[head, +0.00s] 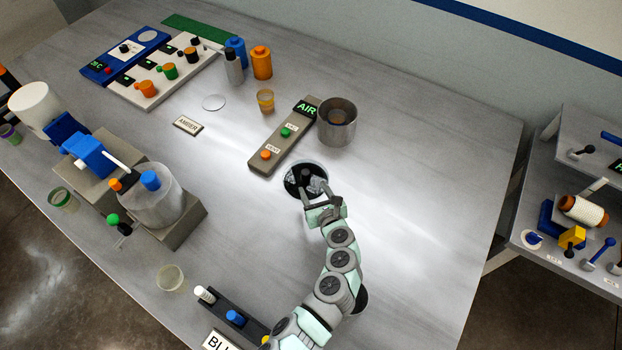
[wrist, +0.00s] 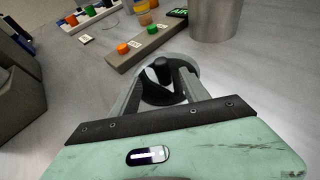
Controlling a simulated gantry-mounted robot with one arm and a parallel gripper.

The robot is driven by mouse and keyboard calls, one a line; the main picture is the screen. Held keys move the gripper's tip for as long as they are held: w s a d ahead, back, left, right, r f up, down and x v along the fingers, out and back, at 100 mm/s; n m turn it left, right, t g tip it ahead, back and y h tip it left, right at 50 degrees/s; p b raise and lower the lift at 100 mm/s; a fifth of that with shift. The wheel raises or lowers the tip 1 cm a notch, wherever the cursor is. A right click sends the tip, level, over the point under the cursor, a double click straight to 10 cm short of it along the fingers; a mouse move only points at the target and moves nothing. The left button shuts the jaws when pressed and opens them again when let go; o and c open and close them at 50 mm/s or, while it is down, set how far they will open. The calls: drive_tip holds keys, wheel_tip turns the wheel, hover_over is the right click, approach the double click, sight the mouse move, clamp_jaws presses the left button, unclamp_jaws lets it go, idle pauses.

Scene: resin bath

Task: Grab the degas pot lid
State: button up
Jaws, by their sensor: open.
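The degas pot lid (head: 291,181) is a round disc with a pale rim, a dark and glassy face and a black knob. It lies flat on the bench in the head view, below the panel. In the wrist view the lid (wrist: 156,98) is straight ahead, with its knob (wrist: 162,70) upright between my fingers. My gripper (head: 316,188) is open over the lid, and it also shows in the wrist view (wrist: 163,75). I cannot tell whether the fingertips touch the knob. The open metal degas pot (head: 337,135) stands above and right of the lid.
A grey panel (head: 268,163) marked AIR, with green and orange buttons, lies close above the lid. A clear vessel (head: 158,205) on a grey block stands to the left. A small shelf (head: 535,240) holds a spool at the right. The bench right of the lid is clear.

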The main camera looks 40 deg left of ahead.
sight(307, 175)
drive_tip(key=x, duration=0.5)
drive_tip(key=shift+b+x, duration=0.75)
drive_tip(key=shift+x, duration=1.8)
drive_tip(key=shift+w+r, duration=0.1)
drive_tip(key=shift+r, duration=0.05)
drive_tip(key=shift+c, duration=0.2)
clamp_jaws()
